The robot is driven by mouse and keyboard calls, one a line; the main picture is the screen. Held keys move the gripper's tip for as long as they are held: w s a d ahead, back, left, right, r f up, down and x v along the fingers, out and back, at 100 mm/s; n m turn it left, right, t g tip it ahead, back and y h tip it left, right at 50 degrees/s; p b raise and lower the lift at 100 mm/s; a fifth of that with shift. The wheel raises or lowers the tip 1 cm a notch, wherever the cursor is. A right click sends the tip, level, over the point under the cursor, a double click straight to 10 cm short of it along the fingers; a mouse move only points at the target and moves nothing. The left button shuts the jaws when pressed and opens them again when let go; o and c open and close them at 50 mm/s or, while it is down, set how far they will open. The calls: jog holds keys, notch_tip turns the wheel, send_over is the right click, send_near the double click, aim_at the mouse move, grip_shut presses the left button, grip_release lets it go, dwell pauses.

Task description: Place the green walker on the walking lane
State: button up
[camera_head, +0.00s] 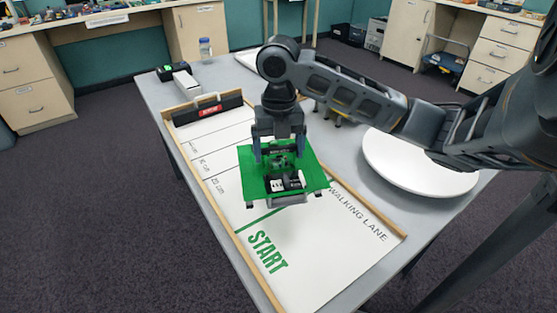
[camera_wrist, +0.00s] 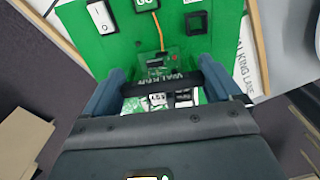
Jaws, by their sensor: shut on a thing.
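The green walker (camera_head: 309,177) has a flat green top plate with a dark electronics block on it. My gripper (camera_head: 279,150) is shut on the walker and holds it over the white walking lane (camera_head: 315,245). Dark feet show under the plate; I cannot tell whether they touch the lane. The lane has a green START mark, a green line and distance marks. In the wrist view the walker's plate (camera_wrist: 100,48) fills the upper middle, and my gripper's fingers (camera_wrist: 160,85) close on a dark bar marked WALKER. The walker hides the middle of the lane.
Wooden rails (camera_head: 375,210) edge the lane. A round white disc (camera_head: 415,165) lies to the right. A bottle (camera_head: 205,48) and small devices stand at the table's back left.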

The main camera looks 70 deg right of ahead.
aim_at(279, 159)
jog(key=shift+f, duration=1.95)
jog(key=shift+f, duration=0.1)
jog(key=o, duration=0.8)
jog(key=shift+o, duration=0.2)
